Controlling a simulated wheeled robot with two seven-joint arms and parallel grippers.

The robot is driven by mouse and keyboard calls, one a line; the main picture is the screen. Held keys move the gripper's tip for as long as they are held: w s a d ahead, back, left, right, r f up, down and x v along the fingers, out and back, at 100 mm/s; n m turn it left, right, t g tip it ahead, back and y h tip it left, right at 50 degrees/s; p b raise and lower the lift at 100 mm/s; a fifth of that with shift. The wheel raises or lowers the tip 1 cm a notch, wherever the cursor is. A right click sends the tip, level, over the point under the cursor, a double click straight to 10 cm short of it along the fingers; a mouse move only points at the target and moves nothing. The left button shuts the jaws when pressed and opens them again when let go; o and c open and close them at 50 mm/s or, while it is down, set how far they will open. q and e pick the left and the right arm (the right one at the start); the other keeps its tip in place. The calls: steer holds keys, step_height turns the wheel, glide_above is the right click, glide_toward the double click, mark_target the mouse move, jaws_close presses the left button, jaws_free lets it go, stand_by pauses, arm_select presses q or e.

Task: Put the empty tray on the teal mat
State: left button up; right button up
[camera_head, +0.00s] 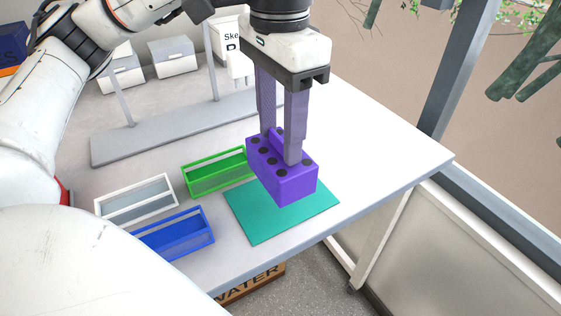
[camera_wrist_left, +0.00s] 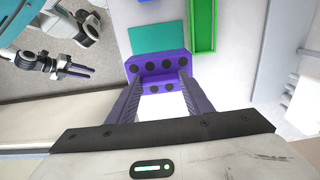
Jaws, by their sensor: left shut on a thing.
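A purple tray (camera_head: 292,183), a block with dark round holes in its top, is held in my left gripper (camera_head: 277,143). The gripper points down and its fingers are shut on the tray's raised middle part. No tubes show in the holes. The purple tray also shows in the left wrist view (camera_wrist_left: 160,54). The teal mat (camera_head: 257,222) lies flat near the table's front edge. The tray hangs over the mat's back right part and hides some of it; the gap below is hard to judge. My right gripper (camera_wrist_left: 65,68) shows small in the left wrist view.
A green tray (camera_head: 215,162), a white tray (camera_head: 135,190) and a blue tray (camera_head: 185,243) stand left of the mat. A grey stand (camera_head: 150,140) and white boxes are behind. The table's right side is clear. A box marked WATER (camera_head: 252,286) is on the floor.

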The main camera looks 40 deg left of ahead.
mark_target(280, 151)
arm_select(q)
steer(key=shift+f, duration=2.55)
steer(key=o, duration=1.4)
steer(key=shift+c, duration=0.2)
arm_select(e)
steer(key=shift+w+d+f, duration=0.1)
steer(key=shift+w+f, duration=0.05)
arm_select(q)
steer(key=shift+w+r, duration=0.1)
steer(key=shift+r, duration=0.3)
step_height(280, 151, up, 11)
steer(key=shift+f+p, duration=0.1)
steer(key=shift+p, duration=0.8)
steer(key=shift+r, duration=0.35)
arm_select(e)
steer(key=shift+s+d+r, duration=0.25)
steer(key=shift+s+r, duration=0.05)
steer(key=shift+r, duration=0.2)
